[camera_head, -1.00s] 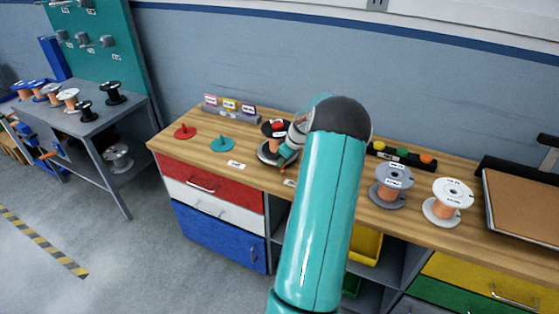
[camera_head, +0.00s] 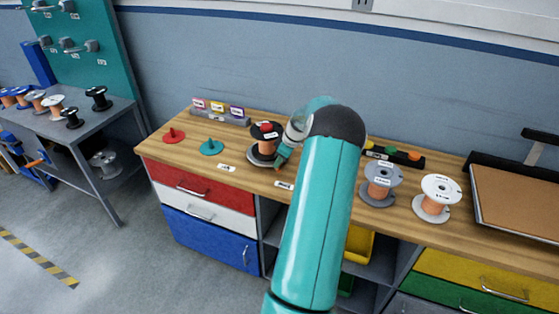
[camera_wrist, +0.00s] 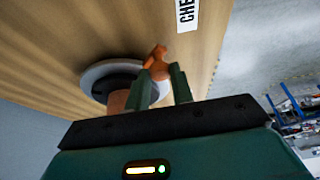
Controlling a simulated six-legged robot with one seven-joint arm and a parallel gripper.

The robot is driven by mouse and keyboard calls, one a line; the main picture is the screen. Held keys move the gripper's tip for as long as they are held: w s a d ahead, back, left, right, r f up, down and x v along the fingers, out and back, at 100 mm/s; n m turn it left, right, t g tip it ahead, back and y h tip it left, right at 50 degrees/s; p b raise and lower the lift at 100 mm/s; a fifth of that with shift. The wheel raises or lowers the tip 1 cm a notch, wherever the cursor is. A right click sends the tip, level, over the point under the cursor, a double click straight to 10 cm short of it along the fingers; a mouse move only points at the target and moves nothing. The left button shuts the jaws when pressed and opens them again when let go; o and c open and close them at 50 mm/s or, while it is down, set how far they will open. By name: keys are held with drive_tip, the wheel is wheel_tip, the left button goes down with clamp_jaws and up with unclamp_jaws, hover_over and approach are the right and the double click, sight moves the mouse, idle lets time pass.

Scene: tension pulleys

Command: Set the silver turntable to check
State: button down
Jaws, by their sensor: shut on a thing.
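The silver turntable (camera_head: 252,161) is a round disc on the wooden bench, with a black-flanged copper spool (camera_head: 265,140) standing on it. In the wrist view its pale rim (camera_wrist: 93,75) shows beyond my fingers. My gripper (camera_wrist: 163,82) is shut on an orange handle (camera_wrist: 157,60) at the turntable's edge. A white label beginning "CHE" (camera_wrist: 187,14) lies on the bench near the handle. In the head view my gripper (camera_head: 281,158) is at the turntable's right side, partly hidden by my arm. Two white labels (camera_head: 227,167) (camera_head: 285,184) lie along the bench front; their words are unreadable there.
Red (camera_head: 173,135) and teal (camera_head: 211,147) spindles stand left of the turntable. A label holder (camera_head: 220,113) is behind. Grey (camera_head: 382,184) and white (camera_head: 437,198) spools and a cork-coloured tray (camera_head: 515,205) stand to the right.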

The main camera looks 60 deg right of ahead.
drive_tip(key=shift+s+d, duration=0.1)
drive_tip(key=shift+d, duration=0.05)
drive_tip(key=c, duration=1.2)
unclamp_jaws()
drive_tip(key=shift+c, duration=0.2)
drive_tip(key=v, duration=1.3)
drive_tip(key=shift+r, duration=0.4)
